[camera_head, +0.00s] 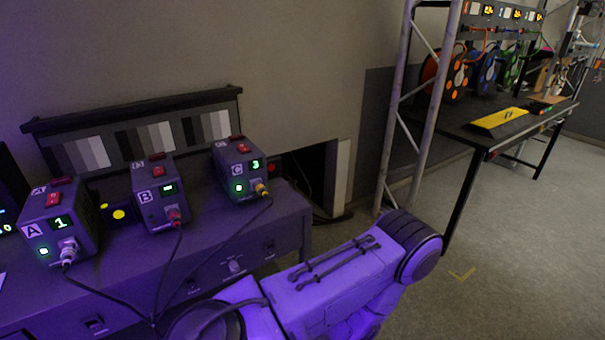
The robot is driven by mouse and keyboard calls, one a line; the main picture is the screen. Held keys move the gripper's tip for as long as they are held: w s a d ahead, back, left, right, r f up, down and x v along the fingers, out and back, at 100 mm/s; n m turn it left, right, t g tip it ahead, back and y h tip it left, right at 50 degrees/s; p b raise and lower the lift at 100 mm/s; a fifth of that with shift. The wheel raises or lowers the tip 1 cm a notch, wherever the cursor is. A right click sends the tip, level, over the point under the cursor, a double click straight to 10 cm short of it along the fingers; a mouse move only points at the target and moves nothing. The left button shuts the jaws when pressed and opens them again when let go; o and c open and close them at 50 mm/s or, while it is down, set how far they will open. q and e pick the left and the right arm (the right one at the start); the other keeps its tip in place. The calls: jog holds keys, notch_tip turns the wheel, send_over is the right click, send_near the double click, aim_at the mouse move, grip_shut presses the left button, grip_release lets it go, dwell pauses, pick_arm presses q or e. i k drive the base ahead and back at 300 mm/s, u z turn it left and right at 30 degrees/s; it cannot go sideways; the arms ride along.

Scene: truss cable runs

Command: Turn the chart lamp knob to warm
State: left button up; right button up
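A small pale knob (235,265) sits on the front face of the grey desk (285,222); I cannot tell whether it is the chart lamp knob, and its setting and any labels are too small to read. A dark board with striped grey charts (147,140) stands along the back of the desk, under a dark top bar (140,108). One of my arms crosses the bottom middle, in front of the desk's lower right part. Neither of my grippers is in view.
Box A (58,222), box B (159,194) and box C (240,168) stand on the desk with cables hanging over its front. A metal truss (389,145) and a dark table (478,135) with coloured reels stand to the right.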

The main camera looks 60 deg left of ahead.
aim_at(233, 267)
jog(key=z, duration=0.3)
jog(key=i, duration=0.7)
jog(key=u, duration=3.65)
jog(key=k, duration=0.2)
jog(key=z, duration=1.25)
